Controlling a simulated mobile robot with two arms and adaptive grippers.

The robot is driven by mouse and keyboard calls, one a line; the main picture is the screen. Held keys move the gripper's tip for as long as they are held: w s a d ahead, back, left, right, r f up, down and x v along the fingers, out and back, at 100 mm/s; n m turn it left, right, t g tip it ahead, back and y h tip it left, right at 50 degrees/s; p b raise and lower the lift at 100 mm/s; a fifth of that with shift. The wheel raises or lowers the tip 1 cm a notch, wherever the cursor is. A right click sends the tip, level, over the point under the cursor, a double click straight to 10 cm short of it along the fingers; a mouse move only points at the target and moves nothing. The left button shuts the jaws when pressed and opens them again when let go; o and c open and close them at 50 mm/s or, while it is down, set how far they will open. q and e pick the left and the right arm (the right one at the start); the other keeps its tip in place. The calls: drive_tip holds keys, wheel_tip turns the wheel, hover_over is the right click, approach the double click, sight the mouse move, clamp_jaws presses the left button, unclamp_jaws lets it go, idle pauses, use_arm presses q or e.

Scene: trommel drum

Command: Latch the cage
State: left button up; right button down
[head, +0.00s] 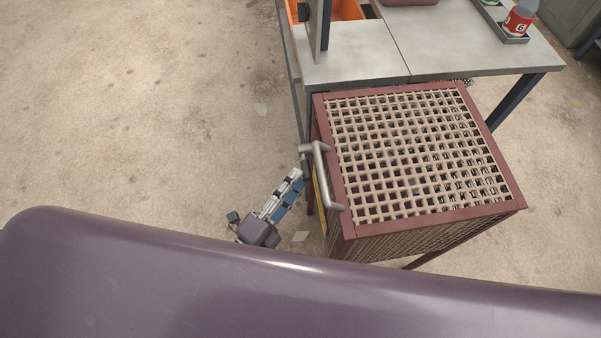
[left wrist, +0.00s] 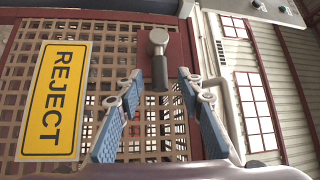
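The cage (head: 425,150) is a box of beige lattice in a dark red frame, at the right of the head view. Its latch lever has a grey knob (left wrist: 158,36) and a dark grip (left wrist: 159,72), set on a dark red plate in the left wrist view. My left gripper (head: 297,177) is beside the cage's left side; in the left wrist view its blue-padded fingers (left wrist: 159,78) are apart. The dark grip shows in the gap between the fingertips, with no finger visibly closed on it. My right gripper is not in view.
A yellow REJECT sign (left wrist: 58,100) is on the cage's lattice. A grey bar handle (head: 323,180) stands out at the cage's left edge. A grey-topped table (head: 460,50) with an orange bin (head: 345,9) and a red-labelled bottle (head: 519,20) is behind. The floor at left is clear.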

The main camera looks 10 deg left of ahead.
sight(308, 163)
use_arm(q)
drive_tip(key=x, duration=0.2)
drive_tip(key=shift+w+d, duration=0.2)
drive_tip(key=shift+w, duration=0.15)
drive_tip(key=shift+c, duration=0.7)
clamp_jaws()
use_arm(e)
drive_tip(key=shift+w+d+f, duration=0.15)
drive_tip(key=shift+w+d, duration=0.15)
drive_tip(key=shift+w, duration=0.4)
